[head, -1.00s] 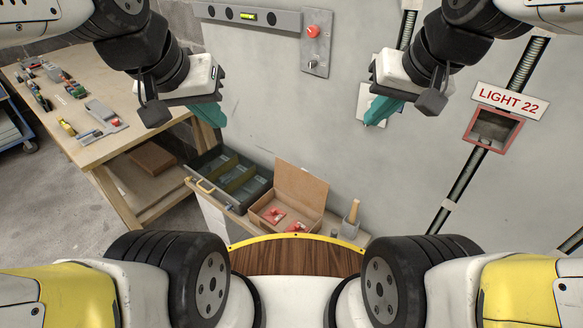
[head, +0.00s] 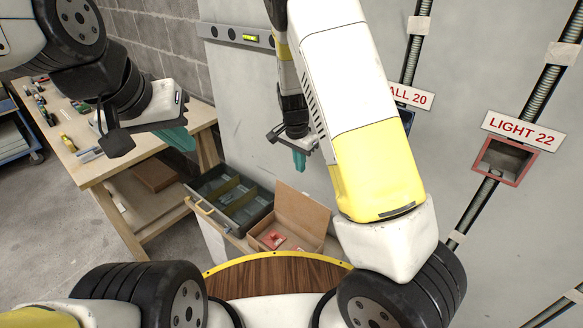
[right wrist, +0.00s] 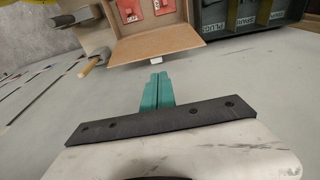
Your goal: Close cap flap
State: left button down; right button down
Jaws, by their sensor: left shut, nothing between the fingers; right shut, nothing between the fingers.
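An open cardboard box (head: 280,231) sits beside the dark bin, its flap (head: 303,213) standing up at the back. Red pieces (head: 272,238) lie inside. In the right wrist view the flap (right wrist: 155,45) is nearest to the camera, and the red pieces (right wrist: 130,10) behind it seem to be marked CAP. My right gripper (head: 299,158) is shut and empty, in the air above the flap and apart from it; its teal fingertips also show in the right wrist view (right wrist: 158,85). My left gripper (head: 177,138) is shut and empty, in the air near the workbench.
A dark bin (head: 215,185) with several compartments stands left of the box. A wooden workbench (head: 125,165) with tools is at the left. The grey wall panel carries a red-framed LIGHT 22 box (head: 503,160). My right arm hides part of the panel.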

jog(key=f, duration=0.3)
jog(key=w+f, duration=0.1)
jog(key=f, duration=0.3)
jog(key=w+d+f, duration=0.1)
jog(key=f, duration=0.3)
